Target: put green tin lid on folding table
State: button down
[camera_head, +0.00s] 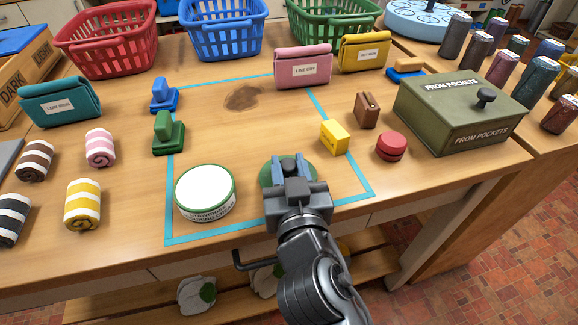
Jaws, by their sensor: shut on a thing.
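The green tin lid (269,177) shows as a round green edge around and under my gripper (288,172). My gripper is shut on it, and the fingers and wrist hide much of the lid. I cannot tell whether the lid touches the wood or is just above it. The lid is inside the blue tape outline, near its front edge. A round tin (205,192) with a green rim, a white top and a printed side stands just left of it, apart from it. The wooden folding table (225,140) lies beneath them.
A yellow box (334,137), brown block (367,110) and red round item (390,146) stand to the right, near a green "FROM POCKETS" box (447,118). Green (168,133) and blue (164,95) pieces stand left. Bare wood lies in the outline's middle.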

jog(key=shift+f, duration=0.2)
jog(key=c, duration=0.8)
grip_release()
jog(key=shift+r, duration=0.15)
jog(key=shift+s, duration=0.15)
jog(key=shift+s+d+r+b, duration=0.1)
jog(key=shift+s+d+b, duration=0.25)
jog(key=shift+s, duration=1.6)
jog(key=shift+s+d+r+b, duration=0.2)
jog(key=shift+s+b, duration=0.25)
jog(key=shift+s, duration=1.45)
jog(key=shift+s+d+r+b, duration=0.1)
jog(key=shift+s+d+b, duration=0.3)
jog(key=shift+s, duration=1.55)
